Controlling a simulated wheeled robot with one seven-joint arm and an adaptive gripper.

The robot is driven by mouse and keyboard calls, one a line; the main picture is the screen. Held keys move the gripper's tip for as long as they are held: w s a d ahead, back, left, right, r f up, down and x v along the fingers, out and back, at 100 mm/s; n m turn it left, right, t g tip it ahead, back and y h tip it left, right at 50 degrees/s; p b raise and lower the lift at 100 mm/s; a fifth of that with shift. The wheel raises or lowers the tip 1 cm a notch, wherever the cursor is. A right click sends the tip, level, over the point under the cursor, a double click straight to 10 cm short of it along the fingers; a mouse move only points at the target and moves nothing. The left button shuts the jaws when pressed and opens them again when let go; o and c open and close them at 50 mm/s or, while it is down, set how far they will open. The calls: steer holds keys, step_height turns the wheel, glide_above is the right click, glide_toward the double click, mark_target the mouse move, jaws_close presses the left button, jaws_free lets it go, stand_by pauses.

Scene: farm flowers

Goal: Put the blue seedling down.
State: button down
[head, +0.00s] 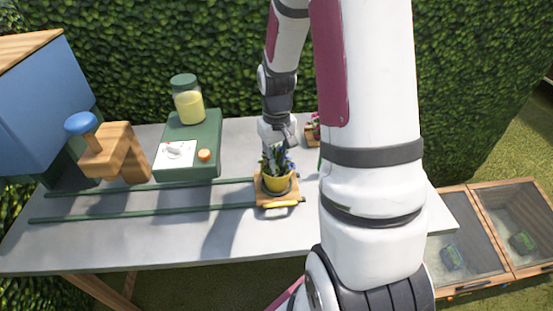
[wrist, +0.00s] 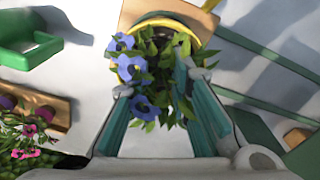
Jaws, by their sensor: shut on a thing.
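The blue seedling (head: 277,168) has blue flowers and green leaves and stands upright in a yellow pot (head: 278,184). It is over a square wooden platform (head: 262,201) on the grey table; I cannot tell whether the pot touches the wood. My gripper (head: 281,147) comes down on it from above and is shut on it. In the wrist view, the blue flowers (wrist: 131,67) and leaves fill the space between the teal fingers of my gripper (wrist: 152,82). The pot's yellow rim shows behind them, and the leaves hide the exact contact.
Two green rails (head: 150,214) run along the grey table (head: 120,246). A green box (head: 190,140) with a jar (head: 187,100) stands at the back left, beside a wooden stand (head: 118,155). Pink flowers (head: 313,128) in a wooden holder are behind, partly hidden by my arm.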

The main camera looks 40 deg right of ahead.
mark_target(276, 159)
steer(key=c, duration=1.7)
jaws_free()
steer(key=shift+f, duration=0.15)
step_height(276, 159, up, 11)
steer(key=s+a+r+n+t, duration=0.1)
steer(key=s+a+r, duration=0.2)
steer(key=a+r, duration=0.2)
steer(key=s+a+r+t, duration=0.1)
steer(key=s+a+r, duration=0.2)
steer(key=a+r, duration=0.25)
steer(key=s+a+r+t, duration=0.1)
steer(key=s+a, duration=0.1)
steer(key=s, duration=0.1)
steer(key=s+a+r+n, duration=0.1)
steer(key=s+a, duration=0.2)
steer(key=s+a+r+t, duration=0.1)
steer(key=s+a, duration=0.1)
steer(key=s, duration=0.1)
steer(key=shift+s+a+n+t, duration=0.15)
steer(key=shift+s+n+t, duration=0.15)
steer(key=shift+s+n, duration=0.1)
